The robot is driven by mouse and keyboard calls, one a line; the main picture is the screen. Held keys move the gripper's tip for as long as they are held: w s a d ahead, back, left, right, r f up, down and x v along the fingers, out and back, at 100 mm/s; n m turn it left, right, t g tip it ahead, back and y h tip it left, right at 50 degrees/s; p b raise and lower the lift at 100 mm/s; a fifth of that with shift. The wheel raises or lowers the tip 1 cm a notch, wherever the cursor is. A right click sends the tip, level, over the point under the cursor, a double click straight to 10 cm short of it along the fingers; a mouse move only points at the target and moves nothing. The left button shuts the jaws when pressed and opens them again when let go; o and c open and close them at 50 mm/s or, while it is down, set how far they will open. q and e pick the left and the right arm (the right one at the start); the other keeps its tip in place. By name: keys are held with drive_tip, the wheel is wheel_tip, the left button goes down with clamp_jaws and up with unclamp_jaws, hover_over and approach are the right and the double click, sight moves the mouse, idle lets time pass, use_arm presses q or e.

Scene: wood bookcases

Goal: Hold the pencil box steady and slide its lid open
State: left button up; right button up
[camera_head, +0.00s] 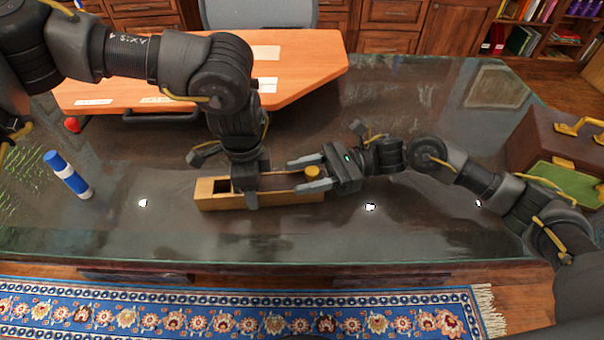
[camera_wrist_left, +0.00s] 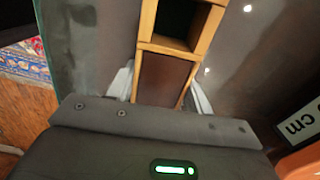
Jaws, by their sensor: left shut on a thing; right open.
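The pencil box (camera_head: 207,203) is a long, light wooden box lying left to right on the dark glossy table. A dark opening (camera_head: 221,186) shows at its left end. Its brown lid (camera_wrist_left: 165,78) shows in the left wrist view, beside the opening. A round yellow knob (camera_head: 312,172) stands near the box's right end. My left gripper (camera_head: 250,192) reaches down from above and is shut across the box's sides near the middle, hiding part of it. My right gripper (camera_head: 297,175) comes from the right, open, with one finger on each side of the knob.
A blue and white cylinder (camera_head: 70,175) and a red ball (camera_head: 72,125) are at the left. An orange board (camera_head: 310,62) covers the back. A brown case (camera_head: 535,137) with a green part stands at the right. The table (camera_head: 330,232) is clear in front of the box.

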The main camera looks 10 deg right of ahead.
drive_tip(key=shift+a, duration=0.25)
clamp_jaws()
drive_tip(key=d, duration=1.3)
drive_tip(key=shift+d, duration=0.25)
unclamp_jaws()
